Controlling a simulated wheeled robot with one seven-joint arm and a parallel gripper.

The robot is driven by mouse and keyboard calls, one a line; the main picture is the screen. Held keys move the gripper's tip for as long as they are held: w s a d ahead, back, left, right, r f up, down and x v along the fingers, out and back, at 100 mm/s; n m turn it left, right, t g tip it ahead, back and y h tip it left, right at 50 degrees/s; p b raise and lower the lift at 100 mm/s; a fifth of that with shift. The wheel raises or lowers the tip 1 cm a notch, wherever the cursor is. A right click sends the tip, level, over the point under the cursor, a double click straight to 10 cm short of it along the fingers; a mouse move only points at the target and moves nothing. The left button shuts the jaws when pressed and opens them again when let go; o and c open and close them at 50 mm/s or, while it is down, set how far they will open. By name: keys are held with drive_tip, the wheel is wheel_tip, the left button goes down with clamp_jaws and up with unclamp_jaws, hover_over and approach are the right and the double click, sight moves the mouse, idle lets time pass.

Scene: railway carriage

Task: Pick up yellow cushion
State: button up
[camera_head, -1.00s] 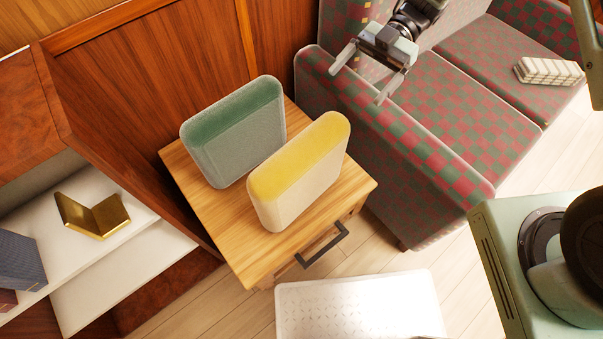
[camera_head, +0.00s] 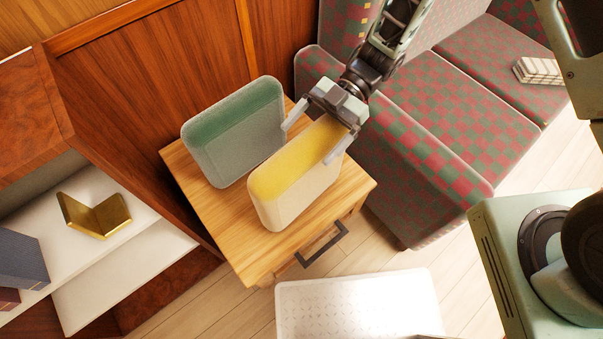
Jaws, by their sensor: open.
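The yellow cushion (camera_head: 296,180) stands upright on a small wooden table, yellow along its top and cream on its side. My gripper (camera_head: 308,144) is open at its upper right end. One finger shows on the left side of the cushion's top and the other on the right side, over the cushion. The gripper body hides the cushion's far top end. I cannot tell whether the fingers touch it.
A green and grey cushion (camera_head: 236,133) stands close on the left. The wooden table (camera_head: 238,237) has a dark drawer handle. A checkered seat (camera_head: 425,150) is on the right, and a white textured mat (camera_head: 355,305) lies in front. A brass bookend (camera_head: 94,214) is on the left shelf.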

drive_tip(key=shift+s+a+f, duration=0.2)
drive_tip(key=shift+s+a, duration=0.1)
drive_tip(key=shift+r, duration=0.1)
drive_tip(key=c, duration=1.7)
